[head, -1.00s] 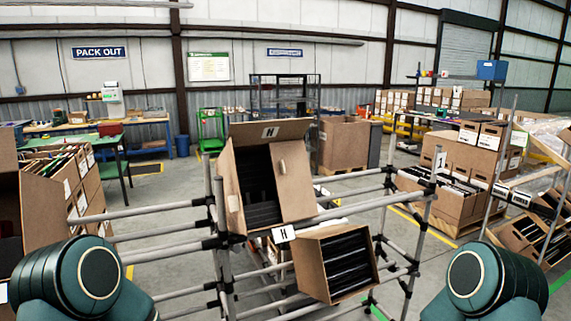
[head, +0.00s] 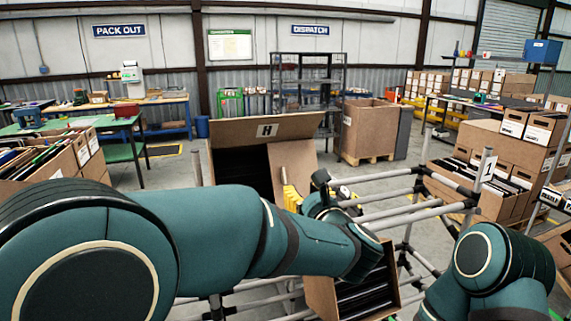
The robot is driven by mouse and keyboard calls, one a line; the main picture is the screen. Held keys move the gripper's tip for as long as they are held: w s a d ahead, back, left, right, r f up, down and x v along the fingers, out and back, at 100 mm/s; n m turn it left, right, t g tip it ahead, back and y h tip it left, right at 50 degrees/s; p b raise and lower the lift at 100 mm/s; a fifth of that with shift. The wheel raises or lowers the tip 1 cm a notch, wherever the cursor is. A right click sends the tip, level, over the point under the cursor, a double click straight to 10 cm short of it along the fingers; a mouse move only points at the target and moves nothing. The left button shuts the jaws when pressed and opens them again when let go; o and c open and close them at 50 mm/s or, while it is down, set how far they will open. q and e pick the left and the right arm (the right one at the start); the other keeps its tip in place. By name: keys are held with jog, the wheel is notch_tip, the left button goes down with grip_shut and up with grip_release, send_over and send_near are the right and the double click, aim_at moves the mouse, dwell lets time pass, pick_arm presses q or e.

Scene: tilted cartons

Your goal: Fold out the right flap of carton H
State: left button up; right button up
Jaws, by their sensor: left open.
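Carton H is a brown carton tilted on a pipe rack, with its far flap (head: 235,132) raised and bearing the H label (head: 267,130). Its right flap (head: 291,160) is a tan panel lying over the right part of the opening. The dark inside (head: 240,170) shows to the left of that panel. My left arm crosses in front and hides the carton's lower part. My left gripper (head: 306,192), with yellow on its fingers, is open at the flap's lower right; whether it touches cannot be told. My right gripper is out of view; only its arm shows.
A smaller carton with dark contents (head: 368,295) sits lower on the pipe rack (head: 395,213), partly behind my arm. A large box on a pallet (head: 368,128) stands behind to the right. Stacked cartons (head: 480,140) fill the right side. Filled cartons (head: 60,165) stand at left.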

aim_at(283, 168)
pick_arm(q)
jog(key=p+x, duration=0.2)
jog(key=x, duration=1.1)
jog(key=shift+w+a, duration=0.15)
jog(key=shift+a, duration=0.05)
jog(key=shift+o, duration=0.3)
grip_shut()
